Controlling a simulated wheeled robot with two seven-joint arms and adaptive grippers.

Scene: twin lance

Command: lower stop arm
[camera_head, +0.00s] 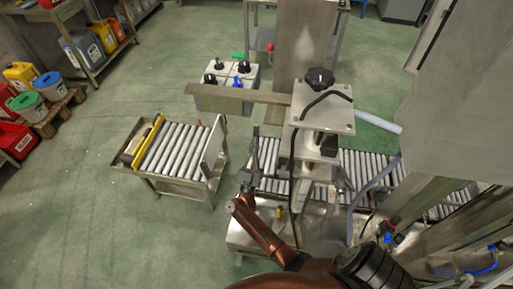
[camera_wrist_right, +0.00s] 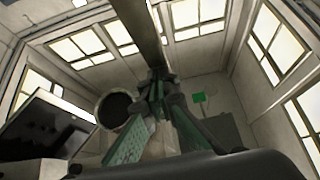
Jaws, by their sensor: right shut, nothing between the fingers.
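A long flat metal bar, which looks like the stop arm (camera_head: 235,93), sticks out level to the left from the machine head (camera_head: 322,108) in the head view. In the right wrist view, a long bar (camera_wrist_right: 138,25) runs overhead, beyond the fingertips. My right gripper (camera_head: 244,181) is at the end of the copper-coloured arm, below the bar in the head view. In the right wrist view, my right gripper (camera_wrist_right: 157,78) points upward with its fingers together and nothing between them. Whether the fingertips touch the bar is unclear. My left gripper is not in view.
A roller conveyor (camera_head: 178,150) with a yellow strip stands at the left, with a gap to the rollers (camera_head: 362,168) under the machine. A white box with knobs (camera_head: 225,98) is behind the bar. Green floor (camera_head: 80,200) is clear at the lower left.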

